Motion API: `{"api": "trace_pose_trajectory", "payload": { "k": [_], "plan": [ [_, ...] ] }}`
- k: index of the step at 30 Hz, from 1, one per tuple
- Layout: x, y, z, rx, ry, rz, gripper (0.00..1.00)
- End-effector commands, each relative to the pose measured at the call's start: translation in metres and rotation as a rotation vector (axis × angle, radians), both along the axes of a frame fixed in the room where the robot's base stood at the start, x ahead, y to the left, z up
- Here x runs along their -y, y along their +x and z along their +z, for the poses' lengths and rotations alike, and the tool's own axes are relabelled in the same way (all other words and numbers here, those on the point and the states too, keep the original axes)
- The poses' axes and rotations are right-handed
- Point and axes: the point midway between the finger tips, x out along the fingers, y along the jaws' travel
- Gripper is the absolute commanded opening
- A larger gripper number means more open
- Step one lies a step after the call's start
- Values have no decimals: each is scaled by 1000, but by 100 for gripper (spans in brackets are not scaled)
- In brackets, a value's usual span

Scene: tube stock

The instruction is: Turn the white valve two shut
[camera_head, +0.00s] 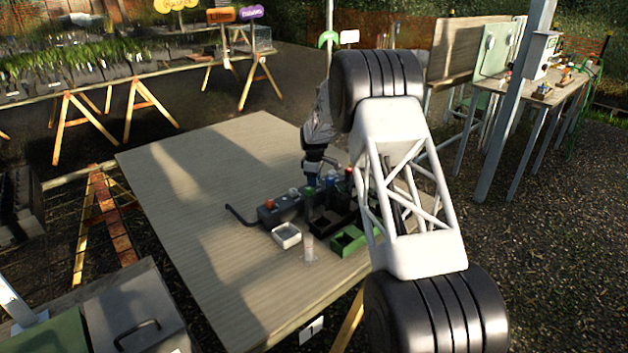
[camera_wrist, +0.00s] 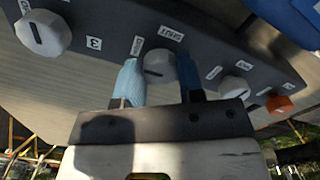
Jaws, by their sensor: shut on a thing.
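A white valve knob (camera_wrist: 158,64) on a dark panel (camera_wrist: 205,45) sits between the two pale blue finger pads of my gripper (camera_wrist: 157,80) in the wrist view. My gripper is shut on this knob. A dark line on the knob's face lies roughly crosswise in the picture. A SHUT label (camera_wrist: 171,33) is beside the knob at its upper right, and another label is at its upper left. The panel's dark body (camera_head: 282,211) also shows in the head view, with my gripper (camera_head: 313,178) over its far end; there the held knob cannot be made out.
Another white knob (camera_wrist: 43,33), near a label 3, is to the left; a white knob (camera_wrist: 235,88) and an orange knob (camera_wrist: 278,103) are to the right. A white tray (camera_head: 286,236), green tray (camera_head: 347,240) and black hooked rod (camera_head: 240,216) lie nearby. The table's left is clear.

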Motion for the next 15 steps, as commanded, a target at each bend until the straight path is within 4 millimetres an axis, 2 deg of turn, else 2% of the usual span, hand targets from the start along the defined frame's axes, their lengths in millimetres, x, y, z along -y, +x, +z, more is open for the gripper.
{"api": "trace_pose_trajectory", "payload": {
  "k": [8, 15],
  "plan": [
    [0, 0, 0, 0, 0, -78, 12],
    [0, 0, 1, 1, 0, -234, 12]
  ]
}}
